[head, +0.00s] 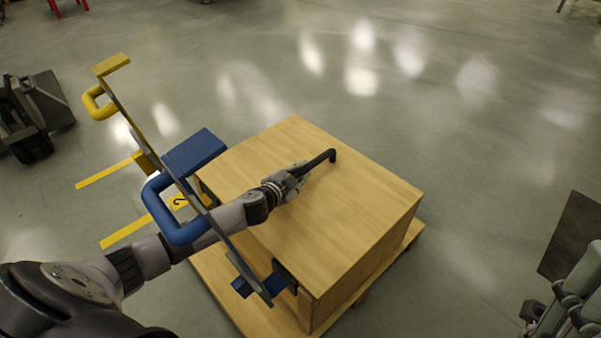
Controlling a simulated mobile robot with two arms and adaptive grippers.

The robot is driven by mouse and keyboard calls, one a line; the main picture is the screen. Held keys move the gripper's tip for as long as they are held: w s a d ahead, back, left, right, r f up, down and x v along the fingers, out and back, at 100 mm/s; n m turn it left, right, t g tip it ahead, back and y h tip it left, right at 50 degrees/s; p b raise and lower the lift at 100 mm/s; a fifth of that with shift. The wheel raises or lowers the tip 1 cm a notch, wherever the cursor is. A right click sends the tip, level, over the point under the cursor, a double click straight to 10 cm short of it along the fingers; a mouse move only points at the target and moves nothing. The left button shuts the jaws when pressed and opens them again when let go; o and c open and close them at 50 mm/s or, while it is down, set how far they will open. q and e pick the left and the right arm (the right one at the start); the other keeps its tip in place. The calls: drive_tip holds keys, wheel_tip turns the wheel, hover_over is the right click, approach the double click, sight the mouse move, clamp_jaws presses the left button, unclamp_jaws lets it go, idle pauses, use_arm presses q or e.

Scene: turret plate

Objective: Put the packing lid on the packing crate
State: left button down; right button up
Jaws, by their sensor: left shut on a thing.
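The packing crate (340,290) is a light wooden box standing on a wooden pallet in the middle of the head view. The packing lid (350,215) is its flat wooden top, with a black bar handle (322,158). The lid looks level and lined up with the crate walls; I cannot make out a gap or seam between them. My left gripper (296,175) is above the lid, shut on the near end of the black handle. The fingers partly hide the handle. My right gripper is not clearly visible.
A tall, narrow plate with blue (168,215) and yellow (97,103) handles stands along the crate's left side, close to my left arm. The pallet (240,305) sticks out around the crate. The floor beyond is open.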

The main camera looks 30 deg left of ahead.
use_arm(q)
drive_tip(key=shift+w+r, duration=0.15)
drive_tip(key=shift+r, duration=0.15)
drive_tip(key=c, duration=1.5)
unclamp_jaws()
drive_tip(key=shift+o, duration=0.7)
drive_tip(key=shift+f, duration=0.15)
drive_tip(key=shift+s+f, duration=0.35)
drive_tip(key=shift+f, duration=0.05)
drive_tip(key=v, duration=1.1)
drive_tip(key=shift+s+r, duration=0.3)
drive_tip(key=shift+r, duration=0.15)
drive_tip(key=shift+s+a, duration=0.1)
